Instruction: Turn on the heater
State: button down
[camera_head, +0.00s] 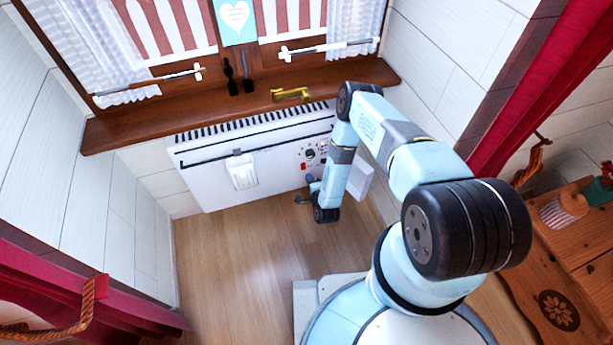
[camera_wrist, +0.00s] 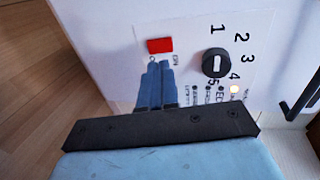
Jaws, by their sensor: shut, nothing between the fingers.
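The white heater (camera_head: 215,180) is mounted on the wall below the window. Its control panel is at its right end, partly behind my arm. The wrist view shows the panel close up, with a red switch (camera_wrist: 160,45), a black knob (camera_wrist: 215,62) and printed numbers. The fingers hide part of the labels near the switch.
A wooden window sill (camera_head: 130,125) juts out above the heater, with a brass object (camera_head: 290,95) on it. A white cloth-like item (camera_head: 242,170) hangs on the heater's front. A wooden cabinet (camera_head: 570,240) stands at the right. The wooden floor (camera_head: 230,255) before the heater is clear.

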jog(key=r+v, duration=0.1)
jog(key=v, duration=0.6)
jog(key=shift+r, duration=0.4)
